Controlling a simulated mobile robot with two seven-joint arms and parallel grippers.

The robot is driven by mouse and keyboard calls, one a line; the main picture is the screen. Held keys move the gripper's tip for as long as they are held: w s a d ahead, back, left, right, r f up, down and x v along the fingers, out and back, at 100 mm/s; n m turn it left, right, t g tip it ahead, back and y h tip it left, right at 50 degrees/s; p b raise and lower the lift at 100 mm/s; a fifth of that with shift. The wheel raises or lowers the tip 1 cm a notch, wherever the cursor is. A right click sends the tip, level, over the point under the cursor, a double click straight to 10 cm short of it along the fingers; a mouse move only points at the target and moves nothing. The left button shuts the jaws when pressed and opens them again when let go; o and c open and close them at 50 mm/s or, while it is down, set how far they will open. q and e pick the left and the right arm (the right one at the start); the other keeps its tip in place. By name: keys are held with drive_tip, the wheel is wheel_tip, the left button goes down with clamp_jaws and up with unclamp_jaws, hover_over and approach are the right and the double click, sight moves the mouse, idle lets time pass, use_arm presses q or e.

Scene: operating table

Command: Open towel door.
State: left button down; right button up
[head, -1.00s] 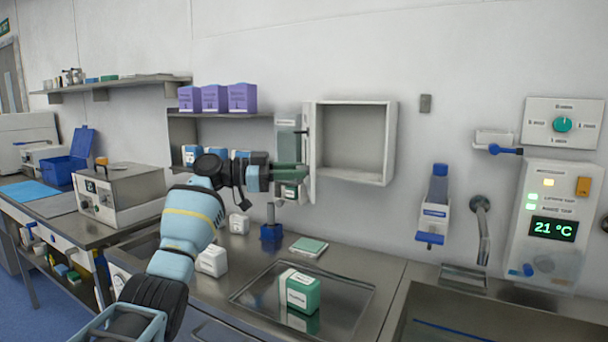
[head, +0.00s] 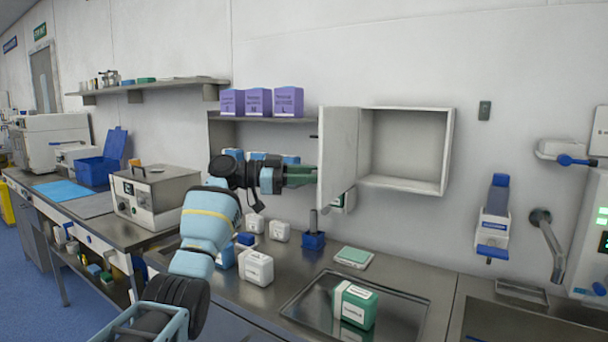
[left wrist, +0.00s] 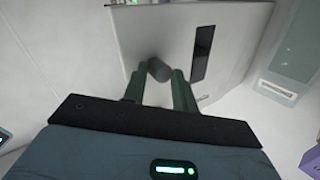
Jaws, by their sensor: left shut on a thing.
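The towel cabinet (head: 447,150) is a white wall box, and its inside shows empty. Its white door (head: 338,150) stands open on the box's left side, swung out from the wall. My left gripper (head: 312,174) is at the door's outer face, with its green fingers reaching to it from the left. In the left wrist view the fingers (left wrist: 158,88) are closed around a dark round knob (left wrist: 159,70) on the door panel (left wrist: 150,28). A dark slot shows beside the knob. My right gripper is not in view.
Purple boxes (head: 259,102) stand on a shelf left of the door. Below are a steel counter (head: 415,283), a tray (head: 404,307) with a green-white box (head: 355,306), and white containers (head: 256,268). A dispenser (head: 494,222) hangs right of the cabinet.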

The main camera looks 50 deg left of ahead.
use_arm(q)
drive_tip(key=shift+w+a+r+t, duration=0.1)
drive_tip(key=shift+a+r+t, duration=0.2)
drive_tip(key=shift+a+r, duration=0.15)
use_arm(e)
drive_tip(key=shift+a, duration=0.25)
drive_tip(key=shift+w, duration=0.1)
use_arm(q)
drive_tip(key=c, duration=1.5)
unclamp_jaws()
drive_tip(key=shift+c, duration=0.2)
drive_tip(key=shift+o, duration=1.3)
drive_tip(key=shift+w+f, duration=0.2)
drive_tip(key=shift+w, duration=0.15)
drive_tip(key=shift+w+f+y, duration=0.15)
drive_tip(key=shift+w+y, duration=0.05)
drive_tip(key=shift+y, duration=0.1)
drive_tip(key=shift+s+d, duration=0.15)
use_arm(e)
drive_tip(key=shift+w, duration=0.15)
use_arm(q)
drive_tip(key=shift+f, duration=0.1)
